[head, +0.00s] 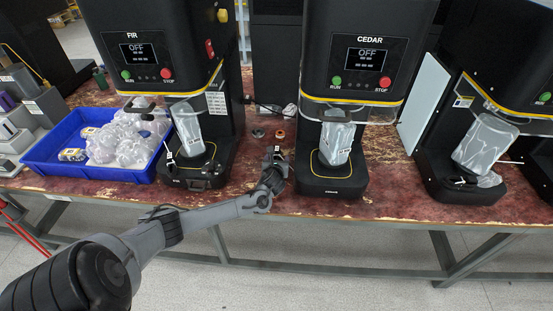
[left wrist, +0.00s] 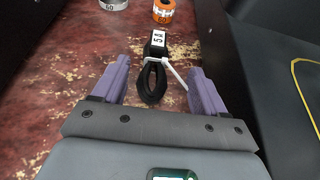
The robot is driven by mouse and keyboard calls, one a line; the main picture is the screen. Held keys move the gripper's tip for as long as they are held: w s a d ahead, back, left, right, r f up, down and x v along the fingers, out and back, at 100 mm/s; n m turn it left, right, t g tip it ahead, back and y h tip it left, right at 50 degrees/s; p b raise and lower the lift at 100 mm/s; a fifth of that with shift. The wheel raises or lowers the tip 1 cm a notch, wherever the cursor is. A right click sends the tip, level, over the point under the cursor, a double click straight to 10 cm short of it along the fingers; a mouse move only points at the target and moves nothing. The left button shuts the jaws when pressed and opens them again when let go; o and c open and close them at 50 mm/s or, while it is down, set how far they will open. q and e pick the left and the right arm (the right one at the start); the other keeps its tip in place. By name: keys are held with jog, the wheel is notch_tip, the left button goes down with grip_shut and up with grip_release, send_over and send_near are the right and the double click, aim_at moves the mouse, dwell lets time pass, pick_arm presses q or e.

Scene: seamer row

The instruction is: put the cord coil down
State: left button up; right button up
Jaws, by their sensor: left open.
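The cord coil (left wrist: 151,83) is a black looped cord with a white tie around it and a white label at its far end. In the left wrist view it lies on the worn red bench top (left wrist: 62,70), between the fingers of my left gripper (left wrist: 160,68). The fingers are open, with a gap on each side of the coil. In the head view my left gripper (head: 275,156) is low over the bench, between the FIR machine (head: 168,60) and the CEDAR machine (head: 368,50); it largely hides the coil there. My right gripper is not in view.
An orange roll (left wrist: 163,11) and a grey roll (left wrist: 113,4) stand just beyond the coil. A blue tray (head: 45,172) of clear bags is at the left. Machine bases (head: 330,184) bound the narrow bench gap on both sides. The bench's front edge is close.

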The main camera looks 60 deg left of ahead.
aim_at(276, 155)
pick_arm(q)
jog(key=b+x, duration=0.1)
jog(key=x, duration=0.1)
jog(key=b+x, duration=0.1)
jog(key=x, duration=0.1)
jog(key=shift+s+a+f, duration=0.1)
jog(key=shift+s+f, duration=0.1)
jog(key=shift+s, duration=0.1)
jog(key=shift+w+a+f+b, duration=0.1)
jog(key=shift+w+a+b, duration=0.2)
jog(key=shift+w+a, duration=0.1)
jog(key=shift+s, duration=0.1)
jog(key=shift+c, duration=0.3)
jog(key=c, duration=1.2)
